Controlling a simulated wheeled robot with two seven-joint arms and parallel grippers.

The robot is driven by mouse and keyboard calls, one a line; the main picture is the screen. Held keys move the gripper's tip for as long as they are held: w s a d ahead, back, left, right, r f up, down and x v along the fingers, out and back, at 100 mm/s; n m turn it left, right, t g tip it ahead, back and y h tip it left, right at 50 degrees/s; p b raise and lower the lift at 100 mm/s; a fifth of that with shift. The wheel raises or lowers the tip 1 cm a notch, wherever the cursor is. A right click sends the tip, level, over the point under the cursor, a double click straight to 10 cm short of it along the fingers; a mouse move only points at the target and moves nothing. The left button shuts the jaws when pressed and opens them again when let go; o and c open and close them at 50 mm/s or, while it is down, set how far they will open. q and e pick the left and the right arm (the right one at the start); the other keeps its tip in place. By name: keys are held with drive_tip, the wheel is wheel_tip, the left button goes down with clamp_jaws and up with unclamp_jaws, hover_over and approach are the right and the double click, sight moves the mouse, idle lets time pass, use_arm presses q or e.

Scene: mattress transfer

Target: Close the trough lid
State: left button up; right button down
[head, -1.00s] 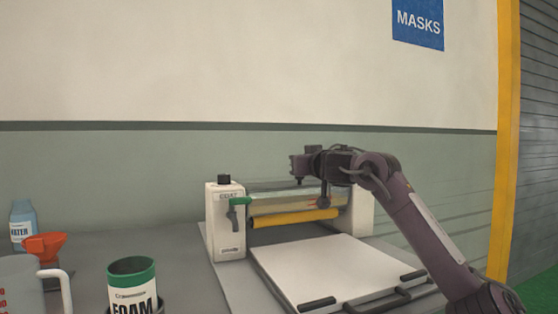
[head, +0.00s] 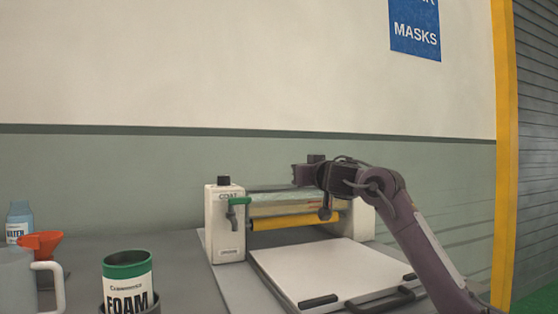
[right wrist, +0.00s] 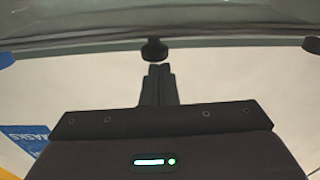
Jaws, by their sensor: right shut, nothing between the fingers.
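The white coating machine (head: 226,222) stands on the bench against the wall. Its trough lid (head: 280,205), a pale translucent panel, spans between the two end housings above a yellow roller (head: 290,222). My right gripper (head: 298,183) is over the lid, partly hidden by its own wrist. In the right wrist view its two fingers (right wrist: 158,85) are together and empty. Their tips are just short of a dark round knob (right wrist: 154,50) under a grey edge; I cannot tell whether they touch. My left gripper is out of view.
A white board with black handles (head: 340,270) lies in front of the machine. A foam can (head: 128,275), a white jug (head: 18,280), a red funnel (head: 40,242) and a water bottle (head: 20,218) stand at left.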

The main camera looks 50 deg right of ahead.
drive_tip(key=shift+f, duration=0.25)
drive_tip(key=shift+s+a+f+b, duration=0.2)
drive_tip(key=shift+f+b, duration=0.25)
drive_tip(key=shift+b, duration=0.3)
drive_tip(key=shift+f, duration=0.2)
